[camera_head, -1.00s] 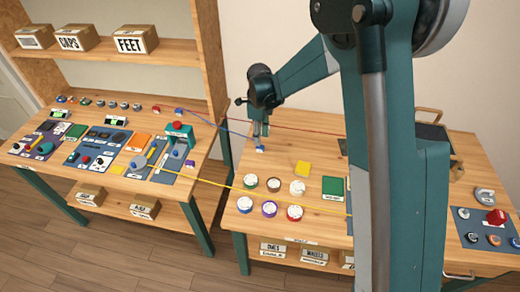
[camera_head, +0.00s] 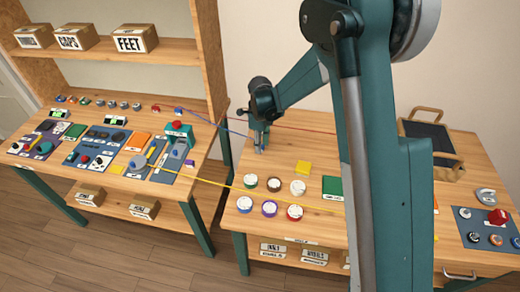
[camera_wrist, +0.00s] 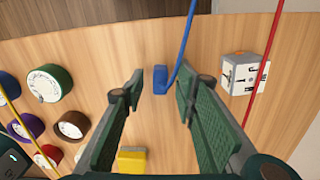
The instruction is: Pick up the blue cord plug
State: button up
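The blue cord plug (camera_wrist: 160,80) lies on the wooden table and shows in the wrist view, its blue cord (camera_wrist: 184,40) running up from it. My gripper (camera_wrist: 160,88) is open, with one green-padded finger to the left of the plug and one to the right. There is a gap between the plug and each finger in this view. I cannot tell how far the fingertips are above the table. In the head view my gripper (camera_head: 261,146) is low over the right table's back left area and mostly hides the plug.
A red cord (camera_wrist: 262,62) passes a small grey box with marked faces (camera_wrist: 243,73) right of the plug. A yellow block (camera_wrist: 132,160) and several round dials (camera_wrist: 48,84) lie nearby. A yellow cord (camera_head: 230,186) spans the gap between tables. The wood around the plug is clear.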

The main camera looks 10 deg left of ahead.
jog(key=shift+f, duration=0.4)
grip_shut()
